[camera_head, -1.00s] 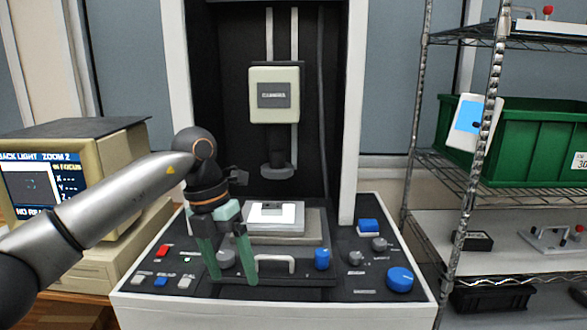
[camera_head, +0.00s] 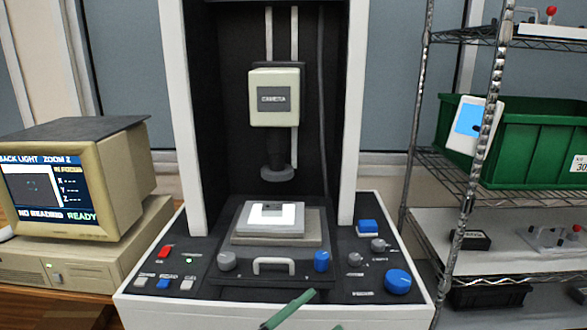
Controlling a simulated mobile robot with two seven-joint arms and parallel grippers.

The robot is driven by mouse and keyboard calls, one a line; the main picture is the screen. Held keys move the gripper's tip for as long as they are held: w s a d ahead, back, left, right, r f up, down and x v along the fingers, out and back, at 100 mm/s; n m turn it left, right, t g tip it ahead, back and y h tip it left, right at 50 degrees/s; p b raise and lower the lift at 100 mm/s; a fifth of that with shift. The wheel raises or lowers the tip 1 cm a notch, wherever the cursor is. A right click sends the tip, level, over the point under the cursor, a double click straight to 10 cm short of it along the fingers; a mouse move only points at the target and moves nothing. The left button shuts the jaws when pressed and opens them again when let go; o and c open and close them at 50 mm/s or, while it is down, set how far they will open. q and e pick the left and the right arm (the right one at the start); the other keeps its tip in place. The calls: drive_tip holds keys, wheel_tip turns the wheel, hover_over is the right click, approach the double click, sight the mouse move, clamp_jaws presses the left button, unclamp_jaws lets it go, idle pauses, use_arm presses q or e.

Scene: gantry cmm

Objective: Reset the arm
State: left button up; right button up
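My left gripper (camera_head: 325,309) is low at the bottom edge, in front of the measuring machine's console (camera_head: 225,308). Only its green fingers show; they are apart, with nothing seen between them. The rest of that arm is almost wholly out of view. My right gripper is not in view. On the machine's stage (camera_head: 255,239) lies a white plate (camera_head: 290,214) with a bright, dark-notched part on it. The camera head (camera_head: 274,97) hangs above the stage, clear of it.
A monitor (camera_head: 105,190) at left reads "NO READING" and "READY". The console carries a red button (camera_head: 166,252), blue knobs (camera_head: 397,281) and a handle (camera_head: 273,264). A wire rack (camera_head: 490,205) with a green bin (camera_head: 540,140) stands at right.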

use_arm(q)
drive_tip(key=s+a+f+n+t+y+p, duration=0.1)
drive_tip(key=s+a+f+n+t+y, duration=0.1)
drive_tip(key=a+f+n+y, duration=0.5)
drive_tip(key=s+a+f+n+t+y, duration=0.2)
drive_tip(key=a+f+n+y, duration=0.3)
drive_tip(key=f+n, duration=0.3)
drive_tip(key=s+a+f+n+g+y, duration=0.2)
drive_tip(key=s+a+f+g, duration=0.1)
drive_tip(key=s+f, duration=0.4)
drive_tip(key=s+a+f+n+g+y, duration=0.2)
drive_tip(key=s+a+f+g, duration=0.1)
drive_tip(key=s+a+f, duration=0.2)
drive_tip(key=s+f+p, duration=0.1)
drive_tip(key=s+f, duration=0.1)
drive_tip(key=s, duration=0.1)
drive_tip(key=shift+a+g+y, duration=0.25)
drive_tip(key=shift+g+y, duration=0.05)
drive_tip(key=shift+y, duration=0.1)
drive_tip(key=shift+s, duration=0.1)
